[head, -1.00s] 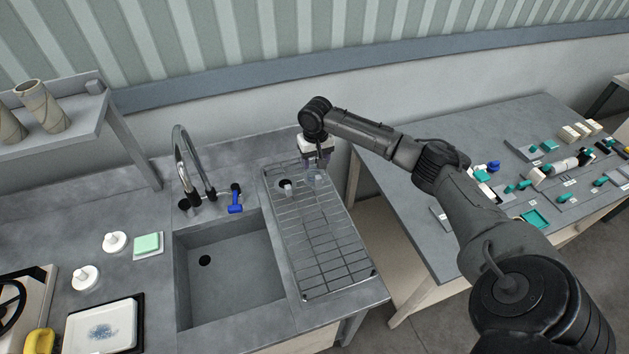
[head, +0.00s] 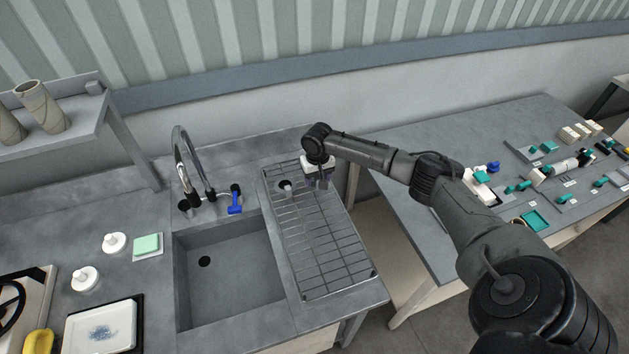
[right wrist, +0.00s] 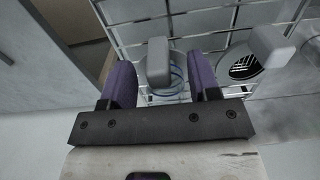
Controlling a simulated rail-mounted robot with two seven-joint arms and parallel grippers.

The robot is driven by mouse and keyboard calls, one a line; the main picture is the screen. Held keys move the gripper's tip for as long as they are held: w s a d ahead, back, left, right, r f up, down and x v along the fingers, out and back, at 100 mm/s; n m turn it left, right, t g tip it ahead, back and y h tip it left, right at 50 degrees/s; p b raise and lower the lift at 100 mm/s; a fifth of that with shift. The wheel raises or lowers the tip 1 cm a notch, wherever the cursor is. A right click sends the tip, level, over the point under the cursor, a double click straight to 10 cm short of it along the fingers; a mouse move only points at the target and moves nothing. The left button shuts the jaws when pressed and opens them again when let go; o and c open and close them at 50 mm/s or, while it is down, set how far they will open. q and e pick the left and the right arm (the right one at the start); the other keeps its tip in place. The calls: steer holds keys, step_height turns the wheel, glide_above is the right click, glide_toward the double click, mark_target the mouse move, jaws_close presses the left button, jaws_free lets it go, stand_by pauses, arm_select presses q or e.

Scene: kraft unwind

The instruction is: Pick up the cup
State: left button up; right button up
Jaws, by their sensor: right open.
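A clear cup (right wrist: 178,76), seen as faint bluish curved outlines, is on the wire drying rack (head: 335,262) beside the sink. In the right wrist view it lies between the two purple fingers of my right gripper (right wrist: 160,66), partly hidden behind a grey upright block (right wrist: 158,58). The fingers are apart on either side, and I cannot tell whether they touch it. In the head view my right gripper (head: 320,182) points down over the rack's far end and hides the cup. My left gripper is not in view.
A second grey piece with a dark round opening (right wrist: 243,68) is right of the fingers; it shows left of my gripper in the head view (head: 286,186). The sink (head: 235,270), faucet (head: 186,160) and blue handle (head: 235,203) lie left. The rack's near half is clear.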

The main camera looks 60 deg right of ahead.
steer(key=shift+c, duration=0.5)
jaws_close()
steer(key=shift+r, duration=0.2)
